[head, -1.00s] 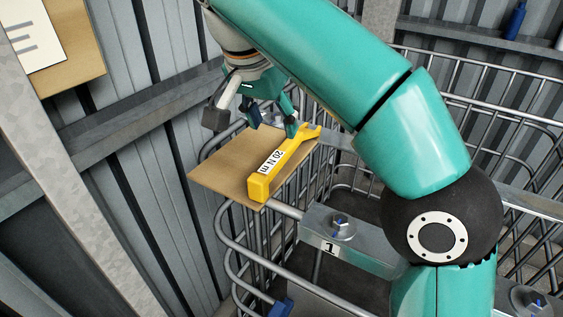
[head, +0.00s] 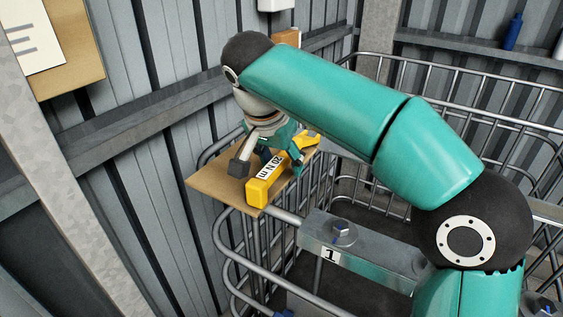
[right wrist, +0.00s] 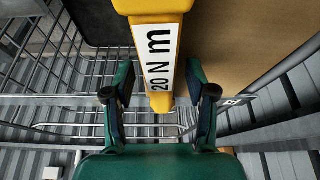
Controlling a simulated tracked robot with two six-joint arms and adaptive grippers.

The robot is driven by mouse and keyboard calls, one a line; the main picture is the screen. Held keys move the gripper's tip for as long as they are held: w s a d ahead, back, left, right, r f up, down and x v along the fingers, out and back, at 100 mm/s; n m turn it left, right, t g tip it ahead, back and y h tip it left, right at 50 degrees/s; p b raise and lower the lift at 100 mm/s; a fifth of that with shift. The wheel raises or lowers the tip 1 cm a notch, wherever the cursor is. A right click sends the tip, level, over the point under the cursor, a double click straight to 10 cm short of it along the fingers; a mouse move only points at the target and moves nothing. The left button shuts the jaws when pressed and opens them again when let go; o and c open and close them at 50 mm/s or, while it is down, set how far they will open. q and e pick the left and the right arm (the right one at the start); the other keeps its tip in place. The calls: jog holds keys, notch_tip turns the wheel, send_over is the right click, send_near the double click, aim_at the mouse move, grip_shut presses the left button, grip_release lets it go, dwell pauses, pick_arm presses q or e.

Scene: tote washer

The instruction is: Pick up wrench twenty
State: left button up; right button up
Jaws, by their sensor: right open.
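Wrench twenty is a yellow torque wrench (head: 259,192) with a white "20 N m" label, lying on a brown board (head: 217,186) in the head view. Its far end is partly hidden by my right gripper. My right gripper (head: 281,160) is open over the wrench, around the far side of its label. In the right wrist view the wrench (right wrist: 155,18) runs down between the two open fingers (right wrist: 160,95), with a gap on each side. I cannot tell whether the fingertips reach the board. My left gripper is not in view.
A metal wire cage (head: 233,250) stands beside and below the board. A grey bar marked "1" (head: 355,257) with a bolt (head: 342,231) crosses the cage close by. A corrugated wall (head: 140,215) is behind on the left. A blue bottle (head: 513,32) stands on a shelf.

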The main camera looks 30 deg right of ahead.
grip_shut()
jog(key=shift+r, duration=0.1)
dwell(0.3)
notch_tip(320, 180, up, 10)
jog(key=p, duration=0.3)
dwell(0.4)
jog(key=c, duration=0.8)
grip_release()
grip_shut()
